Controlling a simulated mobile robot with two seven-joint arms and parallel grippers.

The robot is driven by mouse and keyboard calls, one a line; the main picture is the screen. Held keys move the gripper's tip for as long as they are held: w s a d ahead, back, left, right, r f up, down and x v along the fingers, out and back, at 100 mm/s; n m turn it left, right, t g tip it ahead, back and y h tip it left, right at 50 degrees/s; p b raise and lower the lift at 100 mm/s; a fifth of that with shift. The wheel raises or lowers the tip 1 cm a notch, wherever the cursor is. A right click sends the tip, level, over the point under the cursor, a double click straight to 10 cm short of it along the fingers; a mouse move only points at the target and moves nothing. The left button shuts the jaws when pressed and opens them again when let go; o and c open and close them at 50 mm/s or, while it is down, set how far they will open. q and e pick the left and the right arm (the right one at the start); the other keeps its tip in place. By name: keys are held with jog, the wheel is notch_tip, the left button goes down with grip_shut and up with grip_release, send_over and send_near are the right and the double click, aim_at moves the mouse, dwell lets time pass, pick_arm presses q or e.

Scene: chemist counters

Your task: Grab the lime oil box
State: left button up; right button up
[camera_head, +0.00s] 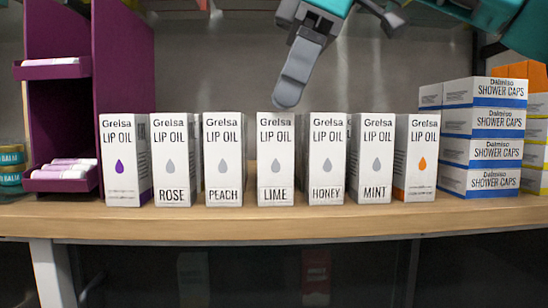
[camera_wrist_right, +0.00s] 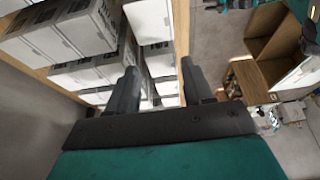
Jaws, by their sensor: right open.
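The lime oil box (camera_head: 276,165) is a white upright Grelsa lip oil carton marked LIME, with a grey drop. It stands mid-row on the wooden shelf, between the PEACH box (camera_head: 223,165) and the HONEY box (camera_head: 326,165). My right gripper (camera_head: 289,92) reaches down from the top, its grey finger just above and slightly right of the lime box's top in the head view. In the right wrist view its two fingers (camera_wrist_right: 160,90) are apart, with white boxes beyond; I cannot tell which is lime. My left gripper is not in view.
A purple stand (camera_head: 118,60) rises at left. Stacked shower caps boxes (camera_head: 490,122) stand at right. The wooden shelf (camera_head: 270,223) has a bare front strip.

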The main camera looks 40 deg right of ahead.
aim_at(269, 135)
jog(key=shift+x, duration=3.45)
jog(key=shift+s, duration=0.1)
jog(key=c, duration=0.7)
jog(key=shift+c, duration=0.2)
jog(key=shift+r, duration=0.2)
